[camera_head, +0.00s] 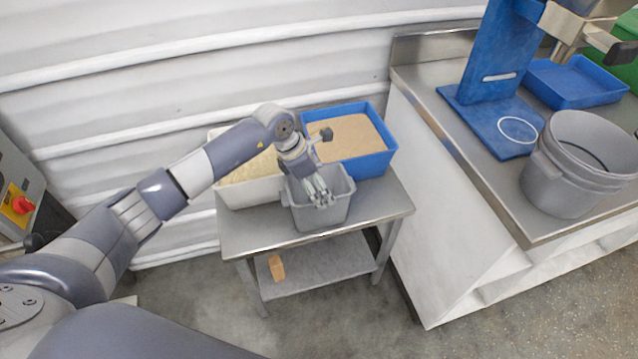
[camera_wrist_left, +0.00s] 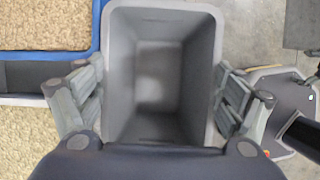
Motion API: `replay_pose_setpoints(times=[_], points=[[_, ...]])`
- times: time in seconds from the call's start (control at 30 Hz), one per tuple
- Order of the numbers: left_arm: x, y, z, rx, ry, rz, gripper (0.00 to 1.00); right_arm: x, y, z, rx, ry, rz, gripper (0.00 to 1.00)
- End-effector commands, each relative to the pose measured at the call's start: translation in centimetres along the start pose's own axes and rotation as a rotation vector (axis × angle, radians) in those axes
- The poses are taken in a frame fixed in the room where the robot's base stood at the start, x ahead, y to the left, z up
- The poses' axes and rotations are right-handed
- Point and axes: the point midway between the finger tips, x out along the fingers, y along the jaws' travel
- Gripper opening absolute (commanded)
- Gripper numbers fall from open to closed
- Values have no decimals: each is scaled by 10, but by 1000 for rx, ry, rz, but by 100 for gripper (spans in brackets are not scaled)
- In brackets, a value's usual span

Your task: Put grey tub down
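The grey tub (camera_head: 322,215) appears to stand upright on the small metal table (camera_head: 385,207), near its front edge. It looks empty in the left wrist view (camera_wrist_left: 155,85). My left gripper (camera_head: 322,197) is over the tub, pointing down. In the left wrist view its fingers are spread wide, one at each side of the tub's rim, and it looks open (camera_wrist_left: 158,68). Whether a finger still touches the rim is hard to tell. My right gripper is not in view.
Behind the tub are a blue bin (camera_head: 387,160) and a white bin (camera_head: 245,195), both with granular material. A steel bench (camera_head: 470,150) on the right carries a blue stand (camera_head: 495,65), a blue tray (camera_head: 575,85) and grey buckets (camera_head: 560,185). A small orange-brown block (camera_head: 276,267) lies on the lower shelf.

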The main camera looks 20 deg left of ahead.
Motion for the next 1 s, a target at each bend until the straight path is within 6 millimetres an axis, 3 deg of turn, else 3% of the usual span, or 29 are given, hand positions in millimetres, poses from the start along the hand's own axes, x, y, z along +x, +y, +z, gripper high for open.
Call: replay_pose_setpoints(times=[0.57, 1.0], points=[[-8, 1, 1, 1, -2, 2, 100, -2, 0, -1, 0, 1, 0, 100], [-94, 1, 1, 2, -2, 5, 100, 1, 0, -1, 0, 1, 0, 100]])
